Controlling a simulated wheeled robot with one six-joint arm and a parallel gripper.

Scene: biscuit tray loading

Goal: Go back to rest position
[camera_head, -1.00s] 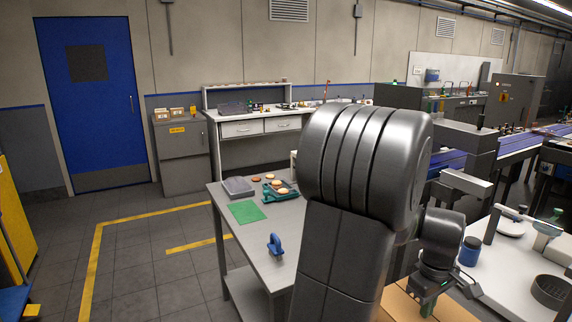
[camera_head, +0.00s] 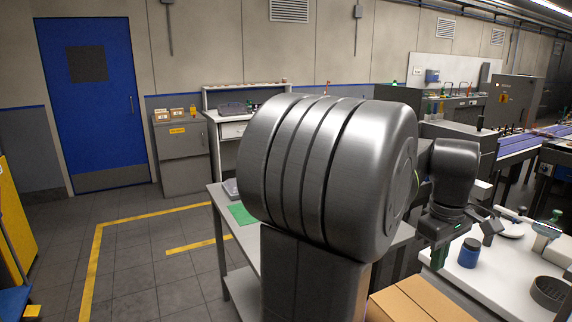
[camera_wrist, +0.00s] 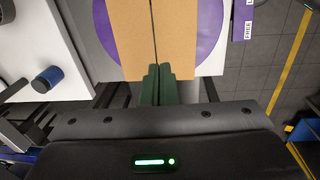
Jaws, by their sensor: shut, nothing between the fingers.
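My gripper (camera_head: 437,262) hangs at the right of the head view, above and behind a cardboard box. In the wrist view my gripper (camera_wrist: 158,72) shows its two green fingers pressed together, with nothing between them. The fingers point toward the box top (camera_wrist: 185,40) and its centre seam. My large grey arm link covers the middle of the head view. It hides most of the work table (camera_head: 240,268) and the biscuits on it. A green mat (camera_head: 240,213) and part of a grey container (camera_head: 231,188) remain visible at the table's left.
The cardboard box (camera_head: 418,302) is at the front right. A white table (camera_head: 495,275) beside it holds a blue jar (camera_head: 469,252) and a dark round dish (camera_head: 549,292). A conveyor (camera_head: 520,145) runs behind. The floor at left is open.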

